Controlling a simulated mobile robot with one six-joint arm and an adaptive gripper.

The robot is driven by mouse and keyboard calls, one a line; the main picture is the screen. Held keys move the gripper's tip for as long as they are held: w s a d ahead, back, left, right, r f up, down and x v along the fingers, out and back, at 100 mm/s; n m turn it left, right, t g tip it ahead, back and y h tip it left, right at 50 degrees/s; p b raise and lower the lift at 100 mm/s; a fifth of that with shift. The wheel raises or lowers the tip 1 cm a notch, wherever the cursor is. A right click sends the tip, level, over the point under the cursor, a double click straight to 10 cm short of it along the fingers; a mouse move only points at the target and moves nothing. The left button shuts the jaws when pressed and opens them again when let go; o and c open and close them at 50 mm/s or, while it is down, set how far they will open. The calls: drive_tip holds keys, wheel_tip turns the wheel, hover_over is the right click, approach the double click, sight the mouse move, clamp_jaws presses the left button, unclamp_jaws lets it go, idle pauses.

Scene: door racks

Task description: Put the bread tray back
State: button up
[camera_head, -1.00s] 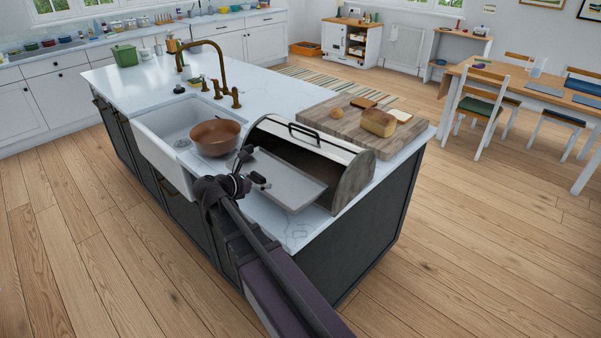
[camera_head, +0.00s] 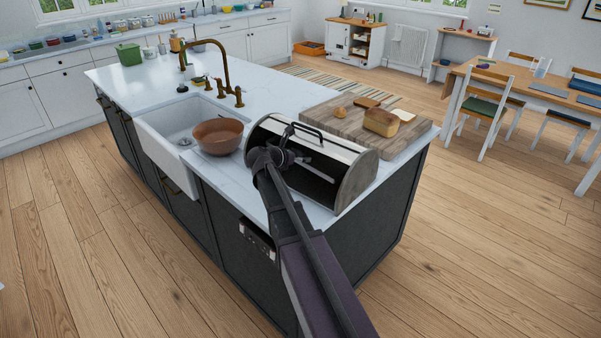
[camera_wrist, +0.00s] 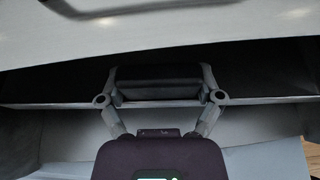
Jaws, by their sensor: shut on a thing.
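The bread bin (camera_head: 355,160) stands with its curved lid raised at the near corner of the island, its dark inside facing me. The bread tray now sits mostly or wholly within the bin; only a thin pale edge (camera_head: 320,174) shows at the opening. My gripper (camera_head: 278,156) is at the bin's open front, shut on the tray's front. The gripped part and the tray's far end are hidden.
The bin's lid (camera_wrist: 190,20) overhangs close above my gripper. A copper bowl (camera_head: 218,136) stands left of the bin, beside the white sink (camera_head: 165,135). A wooden board (camera_head: 345,125) with a bread loaf (camera_head: 381,122) lies behind the bin. The floor around the island is clear.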

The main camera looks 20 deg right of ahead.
sight(300, 177)
drive_tip(key=shift+a+f+b, duration=0.15)
drive_tip(key=shift+f+b, duration=0.85)
drive_tip(key=shift+f, duration=0.45)
wheel_tip(300, 177, down, 3)
drive_tip(key=b, duration=0.3)
drive_tip(key=shift+f, duration=0.2)
drive_tip(key=shift+f+b, duration=0.25)
drive_tip(key=shift+b, duration=0.2)
drive_tip(key=o, duration=1.1)
drive_tip(key=shift+c, duration=0.2)
drive_tip(key=shift+r, duration=0.1)
